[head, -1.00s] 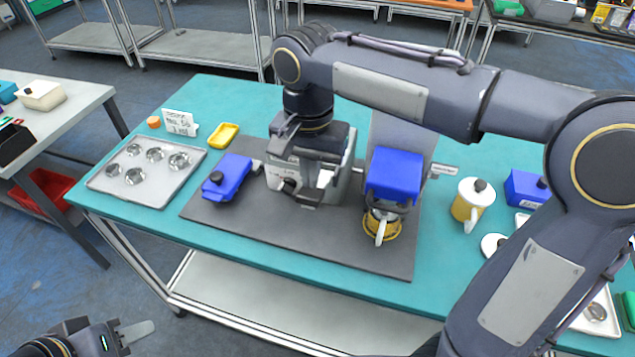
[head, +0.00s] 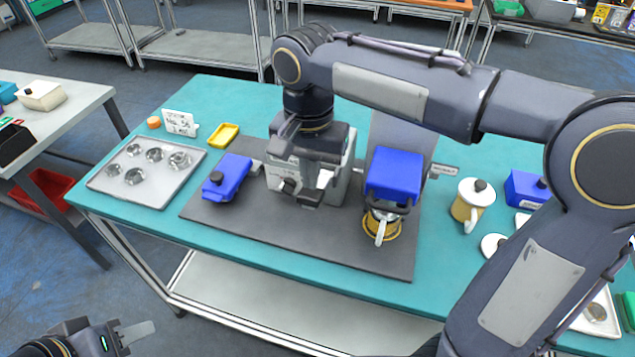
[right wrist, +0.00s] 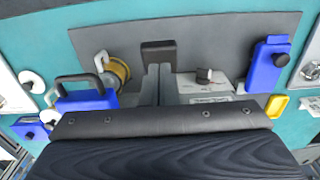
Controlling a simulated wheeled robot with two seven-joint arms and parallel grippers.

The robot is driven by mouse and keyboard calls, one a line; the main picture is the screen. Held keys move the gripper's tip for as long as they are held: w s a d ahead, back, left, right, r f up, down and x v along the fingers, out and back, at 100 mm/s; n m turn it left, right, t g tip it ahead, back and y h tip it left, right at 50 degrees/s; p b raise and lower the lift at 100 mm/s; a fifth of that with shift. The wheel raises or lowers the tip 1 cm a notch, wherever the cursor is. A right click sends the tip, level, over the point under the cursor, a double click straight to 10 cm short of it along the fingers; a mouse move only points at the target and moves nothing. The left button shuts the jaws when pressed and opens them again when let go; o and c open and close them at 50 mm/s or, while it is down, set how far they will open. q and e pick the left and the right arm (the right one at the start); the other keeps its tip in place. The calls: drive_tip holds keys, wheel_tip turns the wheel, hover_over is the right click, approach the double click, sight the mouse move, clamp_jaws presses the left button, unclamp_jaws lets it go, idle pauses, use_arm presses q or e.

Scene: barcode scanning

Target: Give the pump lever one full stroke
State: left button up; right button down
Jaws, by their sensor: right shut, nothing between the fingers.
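A grey machine (head: 353,188) with a dark knob stands on the dark mat (head: 255,234); the knob also shows in the right wrist view (right wrist: 204,75). A dark block (right wrist: 158,50), which looks like the lever grip, lies just beyond my right fingertips; I cannot tell whether they touch it. My right gripper (right wrist: 158,72) is shut and empty, pointing down at the machine's front. Its arm hides much of the machine and the rest of the lever. My left gripper (head: 136,334) is at the lower left, away from the table; its jaw gap is unclear.
A blue box (head: 228,178) lies to the left. A tray of metal parts (head: 147,172), yellow dish (head: 223,136) and white-lidded jar (head: 467,207) stand around. The mat's front is clear.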

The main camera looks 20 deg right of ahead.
sight(311, 204)
idle(0.4)
drive_tip(key=shift+f+b, duration=2.85)
drive_tip(key=shift+f, duration=1.2)
drive_tip(key=shift+r, duration=0.1)
wheel_tip(311, 204, up, 8)
drive_tip(key=p, duration=0.7)
drive_tip(key=shift+p, duration=0.3)
wheel_tip(311, 204, up, 4)
drive_tip(key=p, duration=0.4)
